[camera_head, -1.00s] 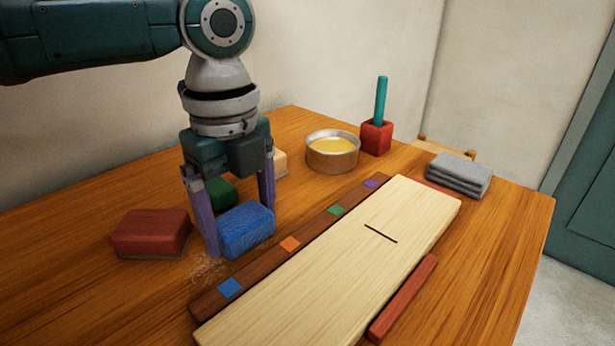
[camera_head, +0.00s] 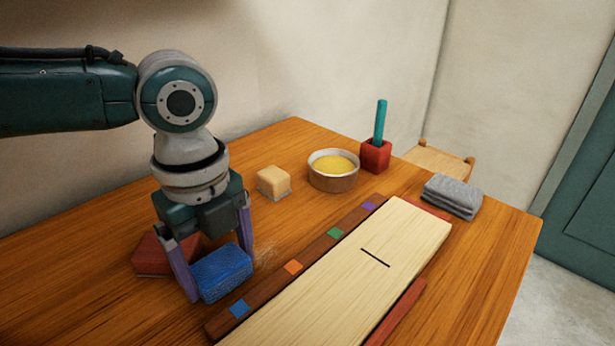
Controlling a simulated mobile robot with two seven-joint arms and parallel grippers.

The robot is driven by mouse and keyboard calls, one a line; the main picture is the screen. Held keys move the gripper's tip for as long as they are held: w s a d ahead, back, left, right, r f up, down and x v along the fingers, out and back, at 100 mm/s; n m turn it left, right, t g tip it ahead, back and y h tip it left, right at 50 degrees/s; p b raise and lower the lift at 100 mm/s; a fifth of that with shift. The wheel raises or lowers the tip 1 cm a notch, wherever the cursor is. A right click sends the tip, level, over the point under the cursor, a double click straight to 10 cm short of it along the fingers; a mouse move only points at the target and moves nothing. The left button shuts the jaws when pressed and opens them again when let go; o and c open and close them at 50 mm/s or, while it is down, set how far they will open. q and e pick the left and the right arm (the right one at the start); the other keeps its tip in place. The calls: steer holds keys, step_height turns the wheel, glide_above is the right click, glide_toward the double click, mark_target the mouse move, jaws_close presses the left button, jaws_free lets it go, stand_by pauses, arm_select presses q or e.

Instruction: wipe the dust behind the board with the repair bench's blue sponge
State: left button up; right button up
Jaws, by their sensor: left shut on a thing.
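My left gripper (camera_head: 220,277) is shut on the blue sponge (camera_head: 222,272), one finger at each end. The sponge is low over the table, behind the near end of the dark strip with coloured squares; I cannot tell whether it presses on the wood. The pale board (camera_head: 345,285) lies on the table with a dark slot in its top. A faint patch of dust (camera_head: 266,253) shows just right of the gripper, behind the strip. Any dust under the sponge is hidden. My right gripper is not in view.
A red sponge (camera_head: 148,258) sits close behind the left finger, partly covered. A cream block (camera_head: 273,182), a bowl of yellow stuff (camera_head: 333,181) and a red holder with a teal stick (camera_head: 376,156) stand farther back. Folded grey cloths (camera_head: 452,194) lie at right.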

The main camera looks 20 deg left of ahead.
arm_select(q)
steer(key=shift+w+d+f+b, duration=0.2)
steer(key=shift+w+b, duration=0.35)
steer(key=shift+b, duration=0.1)
steer(key=shift+w+d+b, duration=0.35)
steer(key=shift+w+b, duration=0.4)
steer(key=shift+w, duration=0.15)
steer(key=shift+w+d+b, duration=0.3)
steer(key=shift+w+b, duration=0.45)
steer(key=shift+w, duration=0.1)
steer(key=shift+s+r+p, duration=0.15)
steer(key=shift+s+p, duration=0.05)
steer(key=shift+p, duration=0.25)
steer(key=shift+s+a+p, duration=0.15)
steer(key=shift+s+p, duration=0.2)
steer(key=shift+p, duration=0.35)
steer(key=s+p, duration=0.1)
steer(key=s+a+p, duration=0.1)
steer(key=p, duration=0.1)
steer(key=shift+s+a+r, duration=0.1)
steer(key=shift+s, duration=0.3)
steer(key=shift+s+a+p, duration=0.15)
steer(key=shift+s+p, duration=0.2)
steer(key=shift+s, duration=0.05)
step_height(320, 180, up, 6)
steer(key=p, duration=0.6)
steer(key=shift+p, duration=0.4)
